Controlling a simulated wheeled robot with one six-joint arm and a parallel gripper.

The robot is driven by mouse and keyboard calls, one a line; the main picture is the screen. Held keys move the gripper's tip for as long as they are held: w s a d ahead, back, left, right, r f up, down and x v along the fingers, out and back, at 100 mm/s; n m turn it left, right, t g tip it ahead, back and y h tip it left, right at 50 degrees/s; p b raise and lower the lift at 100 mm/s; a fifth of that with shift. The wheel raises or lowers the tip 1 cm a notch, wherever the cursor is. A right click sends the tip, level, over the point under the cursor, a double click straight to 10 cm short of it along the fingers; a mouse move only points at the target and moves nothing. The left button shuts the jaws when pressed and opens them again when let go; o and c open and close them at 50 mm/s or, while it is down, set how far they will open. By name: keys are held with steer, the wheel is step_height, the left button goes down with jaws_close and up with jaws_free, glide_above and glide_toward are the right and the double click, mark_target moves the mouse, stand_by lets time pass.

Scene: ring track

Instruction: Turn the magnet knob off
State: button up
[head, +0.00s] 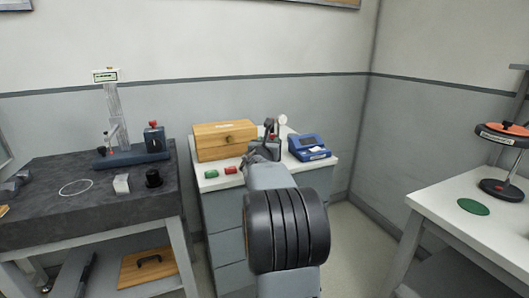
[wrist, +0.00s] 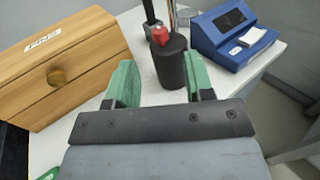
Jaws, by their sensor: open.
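A dark grey magnet base (wrist: 171,66) with a red knob (wrist: 160,34) on top stands on the white cabinet top. In the wrist view it lies between and beyond the green fingertips of my gripper (wrist: 159,63). My gripper is open, with a gap on both sides of the base, and holds nothing. Metal and dark posts rise behind the base. In the head view my own arm hides most of the gripper and base. A second dark block (head: 154,141) with a red knob (head: 153,124) stands on the dark stone table at left.
A wooden box (head: 224,141) is left of the base and a blue device (head: 309,147) is right. Green (head: 211,174) and red (head: 231,170) pieces lie at the cabinet's front edge. A white table (head: 480,210) stands at right, with floor between.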

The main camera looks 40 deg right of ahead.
steer(key=v, duration=0.6)
steer(key=shift+s+a, duration=0.2)
steer(key=shift+a, duration=0.1)
